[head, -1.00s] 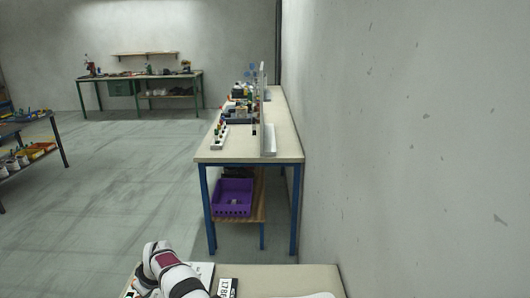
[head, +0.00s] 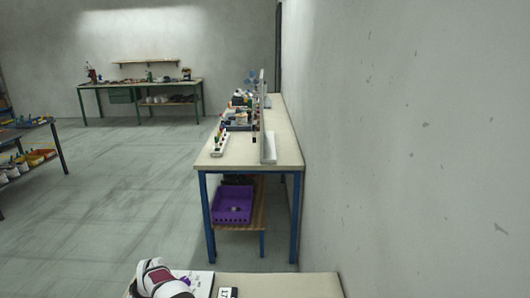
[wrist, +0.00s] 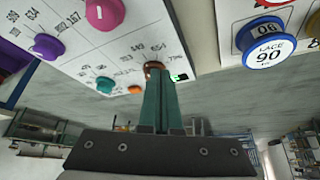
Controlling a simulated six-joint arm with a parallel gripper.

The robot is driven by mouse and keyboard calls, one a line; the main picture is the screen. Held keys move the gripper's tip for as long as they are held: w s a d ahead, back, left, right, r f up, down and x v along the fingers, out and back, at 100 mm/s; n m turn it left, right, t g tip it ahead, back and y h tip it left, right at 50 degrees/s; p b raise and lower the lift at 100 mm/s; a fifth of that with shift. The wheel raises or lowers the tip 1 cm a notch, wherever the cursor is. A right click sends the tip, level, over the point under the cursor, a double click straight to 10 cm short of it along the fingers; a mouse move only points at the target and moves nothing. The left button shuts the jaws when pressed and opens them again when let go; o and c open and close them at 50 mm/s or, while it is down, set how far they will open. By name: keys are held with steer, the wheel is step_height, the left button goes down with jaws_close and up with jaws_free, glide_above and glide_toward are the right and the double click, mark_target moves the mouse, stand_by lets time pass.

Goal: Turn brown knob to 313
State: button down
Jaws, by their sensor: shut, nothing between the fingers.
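The brown knob (wrist: 153,66) is on a white panel (wrist: 75,68) with printed numbers, at the upper middle of the wrist view. My gripper (wrist: 157,78) has its green fingers together, with the tips at the knob and overlapping its near side in the picture. I cannot tell whether they touch it. The fingers partly hide the knob and its scale, so its setting cannot be read. A small green-lit mark (wrist: 179,77) shows just right of the fingertips. In the head view, only part of my arm and a corner of the white panel (head: 203,278) show.
Purple (wrist: 46,46), pink (wrist: 104,14), teal (wrist: 104,85) and orange (wrist: 134,89) knobs sit left of the brown one. A workbench (head: 225,160) stands ahead along the wall.

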steer(key=shift+f, duration=0.95)
